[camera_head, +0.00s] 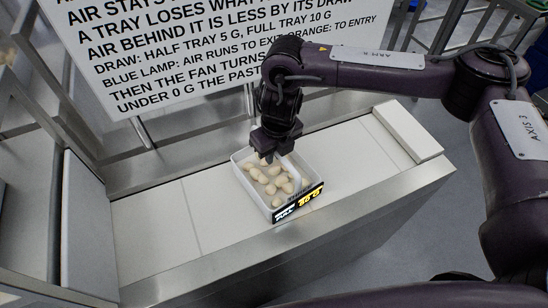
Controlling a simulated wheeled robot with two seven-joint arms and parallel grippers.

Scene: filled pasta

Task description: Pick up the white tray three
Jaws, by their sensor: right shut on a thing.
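A white tray (242,170) sits on the pale work surface in the middle of the head view, with several pieces of cream-coloured filled pasta (270,181) inside. A black label with white and yellow marks (299,203) is on its front right side. My right gripper (275,156) points down at the tray's back edge and is shut on the tray. The fingertips are partly hidden by the gripper body. My left gripper is not in view.
The pale work surface (158,221) is bare left of the tray. A white block (408,130) stands at its right end and a grey panel (88,228) at its left. A large printed sign (200,45) stands behind.

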